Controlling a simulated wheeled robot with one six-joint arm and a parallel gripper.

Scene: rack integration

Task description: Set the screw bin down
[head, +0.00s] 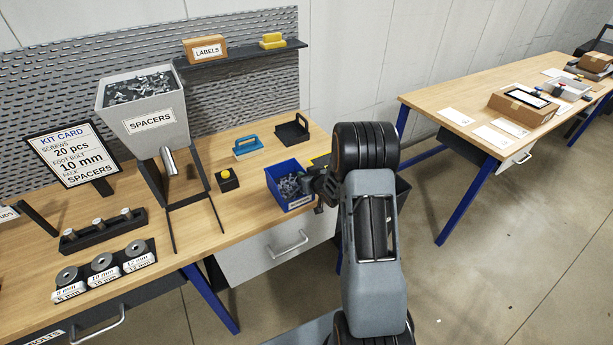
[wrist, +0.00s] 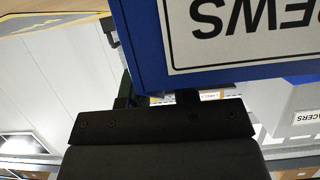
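The screw bin (head: 277,190) is a blue open box filled with small metal screws. In the head view it is at the front edge of the workbench (head: 240,200); I cannot tell whether its base touches the wood. My gripper (head: 322,187) is at the bin's right front side, and the fingertips are mostly hidden. In the wrist view the bin's blue wall (wrist: 140,45) and upside-down white label (wrist: 240,35) fill the upper part. The dark gripper (wrist: 187,97) meets the bin's edge there and appears shut on it.
A blue-handled holder (head: 247,147) and black holder (head: 292,131) stand behind the bin. A drawer (head: 280,250) is below. A second table (head: 450,105) is at right.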

